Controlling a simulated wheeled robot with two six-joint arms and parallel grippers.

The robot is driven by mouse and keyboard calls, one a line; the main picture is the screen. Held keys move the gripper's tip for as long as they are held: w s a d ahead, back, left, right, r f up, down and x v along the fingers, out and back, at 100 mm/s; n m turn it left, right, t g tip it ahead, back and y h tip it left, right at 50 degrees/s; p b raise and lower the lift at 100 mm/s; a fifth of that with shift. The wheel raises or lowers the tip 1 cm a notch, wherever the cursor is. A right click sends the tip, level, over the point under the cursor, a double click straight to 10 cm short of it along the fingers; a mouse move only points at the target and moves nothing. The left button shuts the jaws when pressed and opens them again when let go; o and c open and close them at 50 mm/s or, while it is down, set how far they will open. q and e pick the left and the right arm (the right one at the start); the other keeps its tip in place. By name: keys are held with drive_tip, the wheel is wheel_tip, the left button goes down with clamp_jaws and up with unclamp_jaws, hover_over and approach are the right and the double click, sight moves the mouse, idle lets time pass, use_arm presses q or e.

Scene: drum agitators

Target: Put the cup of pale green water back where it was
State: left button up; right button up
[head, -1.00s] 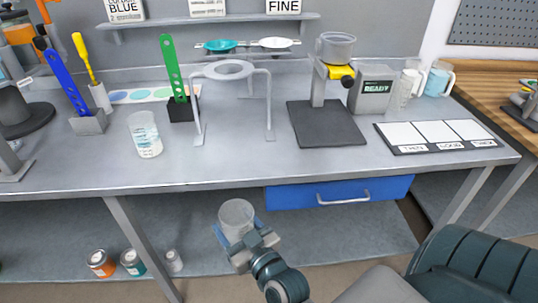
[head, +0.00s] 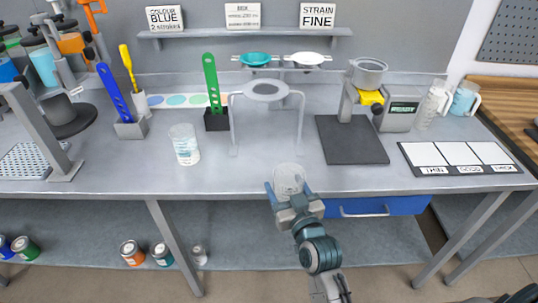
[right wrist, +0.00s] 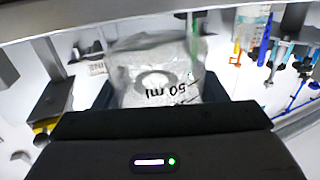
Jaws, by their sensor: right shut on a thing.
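My right gripper (head: 291,195) is shut on a clear cup (head: 289,177), holding it upright at the bench's front edge, below the wire-legged stand. In the right wrist view the cup (right wrist: 155,75) sits between the fingers with "50 ml" marking upside down. Its contents look colourless to greyish; I cannot tell a green tint. Another clear cup (head: 185,145) with markings stands on the bench to the left, apart from the gripper. My left gripper is not in view.
The grey stand (head: 266,95) with a ring top is behind the held cup. Holders with a blue spatula (head: 113,92) and a green spatula (head: 212,85) stand left. A dark-based machine (head: 352,140) and a three-panel white mat (head: 458,157) are right. The bench front middle is clear.

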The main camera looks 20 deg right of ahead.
drive_tip(key=w+p, duration=0.2)
drive_tip(key=w, duration=0.7)
drive_tip(key=shift+a, duration=0.1)
drive_tip(key=w+p, duration=0.1)
drive_tip(key=w, duration=0.3)
drive_tip(key=shift+w+r, duration=0.15)
drive_tip(key=shift+w, duration=0.1)
drive_tip(key=shift+f+p, duration=0.3)
drive_tip(key=shift+p, duration=0.2)
drive_tip(key=shift+w+f, duration=0.1)
drive_tip(key=shift+f, duration=0.1)
drive_tip(key=shift+s, duration=0.2)
drive_tip(key=shift+a+f, duration=0.1)
drive_tip(key=shift+f, duration=0.05)
drive_tip(key=o, duration=1)
drive_tip(key=shift+w, duration=0.1)
